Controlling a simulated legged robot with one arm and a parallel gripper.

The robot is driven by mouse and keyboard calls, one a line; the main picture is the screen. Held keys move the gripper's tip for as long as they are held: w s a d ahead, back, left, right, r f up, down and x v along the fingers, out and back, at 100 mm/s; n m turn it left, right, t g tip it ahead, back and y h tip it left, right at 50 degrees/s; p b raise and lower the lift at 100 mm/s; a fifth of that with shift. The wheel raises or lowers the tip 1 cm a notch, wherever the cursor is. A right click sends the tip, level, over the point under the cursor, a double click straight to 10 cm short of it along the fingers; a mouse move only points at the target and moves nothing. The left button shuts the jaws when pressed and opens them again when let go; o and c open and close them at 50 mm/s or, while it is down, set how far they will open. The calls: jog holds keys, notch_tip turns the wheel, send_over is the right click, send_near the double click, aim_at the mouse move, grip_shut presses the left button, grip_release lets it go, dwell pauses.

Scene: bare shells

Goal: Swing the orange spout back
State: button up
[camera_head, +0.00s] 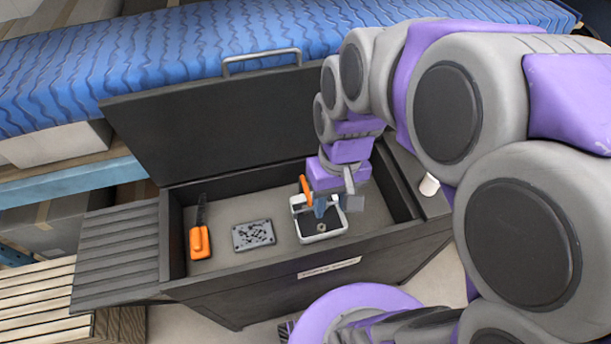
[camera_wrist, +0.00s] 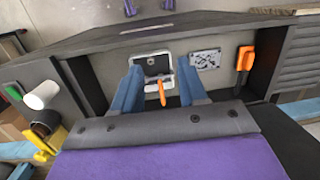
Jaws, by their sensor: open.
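The orange spout (camera_head: 305,187) stands at the back edge of a small white basin (camera_head: 312,238) inside the open dark chest. In the wrist view the spout (camera_wrist: 162,91) shows between my two blue fingers, with the basin (camera_wrist: 138,60) beyond it. My gripper (camera_head: 335,204) is above the basin, just right of the spout, and hides part of the basin. In the wrist view my gripper (camera_wrist: 160,66) is open, with a gap on both sides of the spout. I cannot tell whether either finger touches it.
The dark chest (camera_head: 265,267) has its lid (camera_head: 215,125) raised behind. Inside, left of the basin, lie a speckled grey plate (camera_head: 254,235) and an orange-handled tool (camera_head: 199,242). A white cup (camera_head: 429,185) stands on the right ledge. A slatted side shelf (camera_head: 118,250) extends left.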

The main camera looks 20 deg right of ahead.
jog(key=w+d+f, duration=0.1)
jog(key=w+f, duration=0.2)
jog(key=w, duration=0.7)
jog(key=t+y+b, duration=0.1)
jog(key=b, duration=0.1)
send_near(308, 191)
jog(key=shift+m, duration=0.3)
jog(key=f+b, duration=0.1)
jog(key=f, duration=0.1)
jog(key=f+b, duration=0.1)
jog(key=f, duration=0.2)
jog(key=a+f+b, duration=0.1)
jog(key=f, duration=0.2)
jog(key=shift+s+a+f, duration=0.1)
jog(key=shift+a+f, duration=0.05)
jog(key=shift+c, duration=0.4)
grip_shut()
